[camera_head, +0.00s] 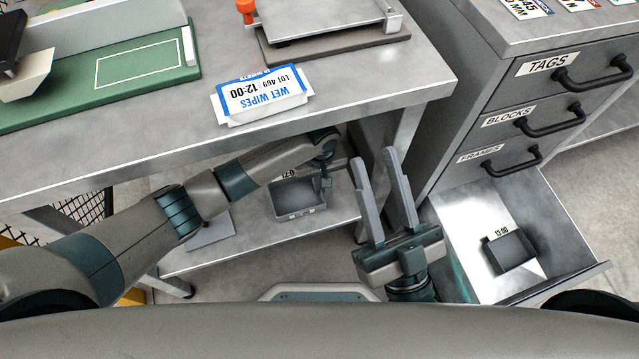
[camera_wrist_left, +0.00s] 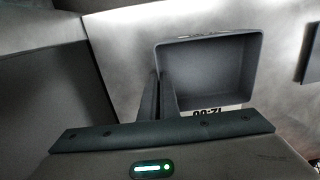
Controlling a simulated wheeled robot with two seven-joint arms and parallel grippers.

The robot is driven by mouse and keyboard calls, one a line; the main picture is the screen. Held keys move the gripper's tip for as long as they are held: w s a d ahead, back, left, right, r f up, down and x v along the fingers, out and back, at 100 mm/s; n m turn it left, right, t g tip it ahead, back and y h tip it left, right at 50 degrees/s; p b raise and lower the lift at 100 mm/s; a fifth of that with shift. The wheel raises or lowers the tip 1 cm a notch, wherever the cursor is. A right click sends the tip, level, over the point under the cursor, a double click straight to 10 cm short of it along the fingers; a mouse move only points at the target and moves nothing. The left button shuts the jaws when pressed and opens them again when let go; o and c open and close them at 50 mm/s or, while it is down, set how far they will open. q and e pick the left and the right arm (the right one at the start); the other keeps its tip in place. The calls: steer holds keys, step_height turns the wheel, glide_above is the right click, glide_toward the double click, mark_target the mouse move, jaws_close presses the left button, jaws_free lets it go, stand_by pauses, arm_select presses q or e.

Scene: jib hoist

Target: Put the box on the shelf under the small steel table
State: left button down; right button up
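A small grey open box (camera_head: 298,196) labelled 12:00 is at the shelf (camera_head: 250,240) under the steel table (camera_head: 330,110); it looks upright and empty. It also shows in the left wrist view (camera_wrist_left: 215,75). My left gripper (camera_head: 326,182) reaches under the table to the box's right side. In the left wrist view its fingers (camera_wrist_left: 159,85) are close together at one side wall of the box, one on each side, seemingly pinching it. I cannot tell whether the box's underside fully rests on the shelf. My right gripper (camera_head: 373,157) is open and empty, in front of the table.
A wet wipes pack (camera_head: 262,95), a green board (camera_head: 140,70) and a tray (camera_head: 325,25) are on the tabletop. At right, a cabinet has an open bottom drawer (camera_head: 470,225) holding another dark box (camera_head: 510,252). A flat grey plate (camera_head: 210,235) lies on the shelf's left.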

arm_select(q)
steer(key=shift+f, duration=0.1)
steer(key=c, duration=2)
jaws_free()
arm_select(e)
steer(key=shift+f, duration=0.15)
